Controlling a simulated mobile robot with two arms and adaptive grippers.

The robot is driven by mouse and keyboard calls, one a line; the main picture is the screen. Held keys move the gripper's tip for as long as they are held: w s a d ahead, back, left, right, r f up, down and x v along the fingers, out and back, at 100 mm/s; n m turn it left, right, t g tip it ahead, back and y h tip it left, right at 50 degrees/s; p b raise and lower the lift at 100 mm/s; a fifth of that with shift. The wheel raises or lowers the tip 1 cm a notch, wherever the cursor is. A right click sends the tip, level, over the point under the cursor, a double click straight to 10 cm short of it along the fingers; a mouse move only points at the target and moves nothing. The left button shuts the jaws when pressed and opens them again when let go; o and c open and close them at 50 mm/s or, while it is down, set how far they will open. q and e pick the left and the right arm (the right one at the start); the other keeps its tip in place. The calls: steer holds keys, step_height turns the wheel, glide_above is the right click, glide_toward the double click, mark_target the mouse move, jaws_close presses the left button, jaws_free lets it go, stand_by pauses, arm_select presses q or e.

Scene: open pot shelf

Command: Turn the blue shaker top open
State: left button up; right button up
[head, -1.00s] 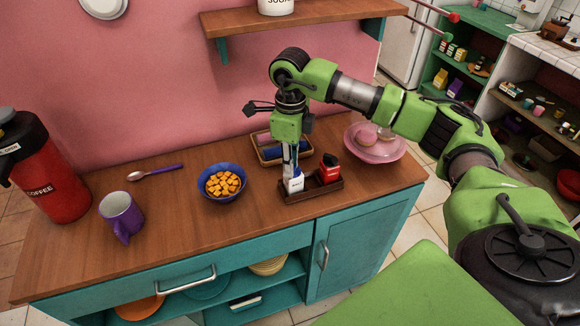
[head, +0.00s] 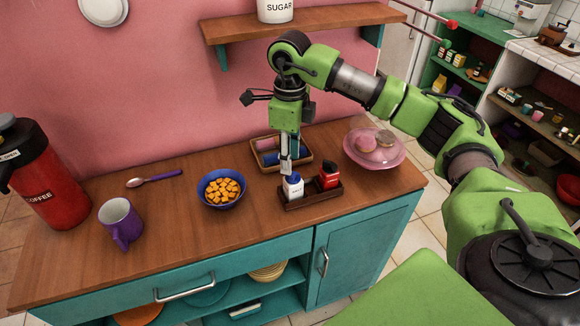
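A white shaker (head: 293,189) with a blue top (head: 293,177) stands upright in the left part of a small dark wooden caddy (head: 313,199). A red shaker (head: 329,180) with a black top stands to its right in the same caddy. My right gripper (head: 286,168) points straight down, with its fingertips at or just above and behind the blue top. I cannot tell whether they touch it, and the gap between the fingers does not show clearly. My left gripper is out of view.
Behind the caddy is a wooden tray (head: 257,160) with blue and pink items. A pink plate (head: 392,160) with donuts is to the right. A blue bowl (head: 213,202) of orange cubes, purple mug (head: 120,222), spoon (head: 154,178) and red coffee flask (head: 51,193) are to the left.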

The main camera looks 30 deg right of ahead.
step_height(320, 180, up, 8)
steer(key=shift+f, duration=0.25)
stand_by(0.4)
